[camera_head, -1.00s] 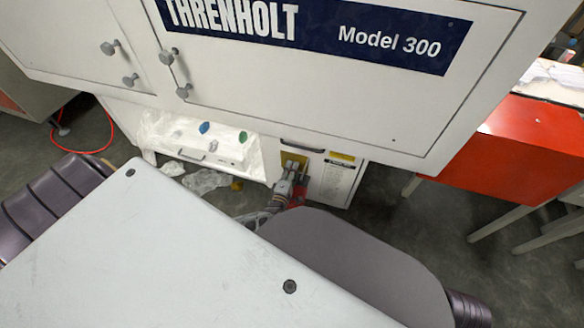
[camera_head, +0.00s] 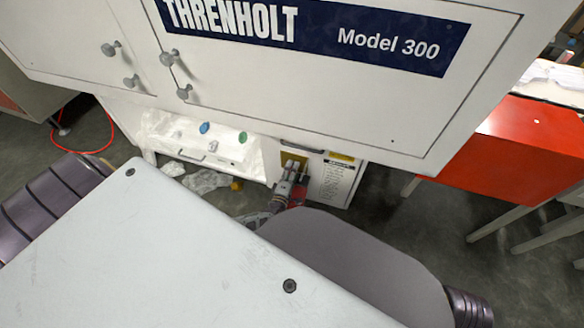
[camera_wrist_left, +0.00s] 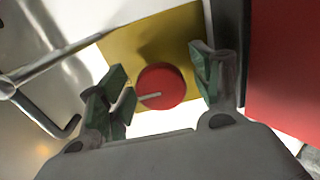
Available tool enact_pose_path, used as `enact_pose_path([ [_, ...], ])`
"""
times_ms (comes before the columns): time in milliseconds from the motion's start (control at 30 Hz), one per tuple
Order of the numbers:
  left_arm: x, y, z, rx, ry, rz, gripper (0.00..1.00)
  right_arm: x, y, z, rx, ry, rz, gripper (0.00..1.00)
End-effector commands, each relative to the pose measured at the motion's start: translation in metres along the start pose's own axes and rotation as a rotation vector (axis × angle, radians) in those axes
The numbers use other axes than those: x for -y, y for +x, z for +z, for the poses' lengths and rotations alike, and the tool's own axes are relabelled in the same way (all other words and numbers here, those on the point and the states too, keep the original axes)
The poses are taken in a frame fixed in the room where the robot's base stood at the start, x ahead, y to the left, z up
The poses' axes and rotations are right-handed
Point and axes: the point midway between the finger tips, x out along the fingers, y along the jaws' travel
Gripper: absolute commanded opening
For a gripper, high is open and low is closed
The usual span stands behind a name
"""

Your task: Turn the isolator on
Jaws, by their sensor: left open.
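The isolator is a round red knob (camera_wrist_left: 162,86) with a pale line across it, set on a yellow plate (camera_wrist_left: 140,45) in the left wrist view. In the head view the yellow plate (camera_head: 293,160) shows on the machine's lower front, and my gripper hides the knob there. My left gripper (camera_head: 293,174) is at the plate. In the left wrist view its green-padded fingers (camera_wrist_left: 160,88) are open, one on each side of the knob. I cannot tell whether they touch it. My right gripper is not in view.
A white label panel (camera_head: 335,180) is right of the plate. A red surface (camera_wrist_left: 285,70) stands close to the right finger, and a metal rod with a bent handle (camera_wrist_left: 50,75) lies on the left. Plastic film (camera_head: 205,181) lies left of the gripper.

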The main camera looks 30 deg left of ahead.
Motion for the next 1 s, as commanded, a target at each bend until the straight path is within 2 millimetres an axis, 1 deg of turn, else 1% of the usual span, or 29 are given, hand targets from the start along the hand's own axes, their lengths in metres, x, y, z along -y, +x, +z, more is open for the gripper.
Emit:
enact_pose_path([
  [267,0.000,-0.001,0.000,0.000,0.000,0.001,0.64,0.001,0.001,0.001,0.001,0.000,-0.003,0.40],
  [467,0.000,-0.009,0.000,0.000,-0.001,0.000,0.64,0.001,0.000,0.001,0.001,0.000,-0.002,0.40],
  [667,0.000,-0.025,0.000,0.000,0.000,0.000,0.64,0.001,0.000,0.000,0.001,0.000,-0.001,0.40],
  [1000,0.001,-0.063,-0.001,0.000,0.000,-0.001,0.64,0.001,0.000,0.000,0.001,0.000,-0.001,0.40],
])
